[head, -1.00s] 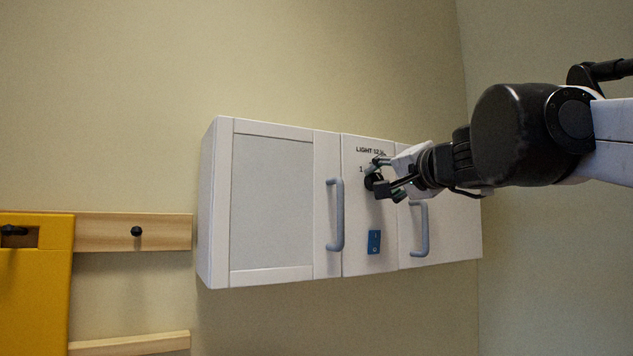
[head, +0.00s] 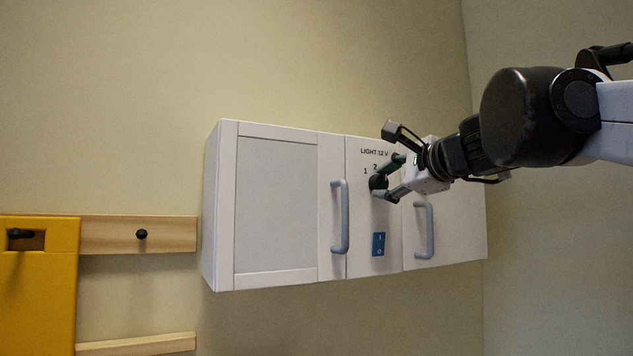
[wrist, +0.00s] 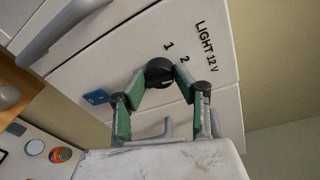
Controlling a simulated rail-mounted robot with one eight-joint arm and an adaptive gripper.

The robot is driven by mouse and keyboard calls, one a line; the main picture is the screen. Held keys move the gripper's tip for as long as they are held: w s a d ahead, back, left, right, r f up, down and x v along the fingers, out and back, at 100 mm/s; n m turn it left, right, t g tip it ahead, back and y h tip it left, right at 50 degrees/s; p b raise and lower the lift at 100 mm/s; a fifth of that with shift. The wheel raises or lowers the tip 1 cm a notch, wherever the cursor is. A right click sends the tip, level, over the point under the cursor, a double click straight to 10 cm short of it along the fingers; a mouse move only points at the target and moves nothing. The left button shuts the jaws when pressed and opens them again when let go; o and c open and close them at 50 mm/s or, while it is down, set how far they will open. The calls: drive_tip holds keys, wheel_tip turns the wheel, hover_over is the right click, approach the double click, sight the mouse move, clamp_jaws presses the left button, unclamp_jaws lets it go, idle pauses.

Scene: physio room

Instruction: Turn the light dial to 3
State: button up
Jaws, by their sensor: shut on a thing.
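The black round light dial (head: 378,182) is on the middle panel of the white wall cabinet, under the lettering "LIGHT 12 V" (head: 374,152). The numerals 1 and 2 show beside it; a 3 is hidden by my gripper. My gripper (head: 382,181) is at the dial, its fingers on either side. In the wrist view the dial (wrist: 159,72) sits between the green-padded fingertips of my gripper (wrist: 160,82), which are shut on it. I cannot tell clearly which numeral the dial points to.
A blue rocker switch (head: 378,244) is below the dial. Grey door handles (head: 340,217) and (head: 424,230) stand out on both sides of the middle panel. A wooden rail with a black peg (head: 141,234) and a yellow board (head: 40,290) are at the left.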

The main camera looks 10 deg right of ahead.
drive_tip(key=m, duration=0.3)
drive_tip(key=shift+d+m+g+y, duration=0.1)
drive_tip(key=shift+m+g+y, duration=0.35)
drive_tip(key=shift+m, duration=1.35)
drive_tip(key=o, duration=1.1)
drive_tip(key=v, duration=1.2)
drive_tip(key=shift+f, duration=0.1)
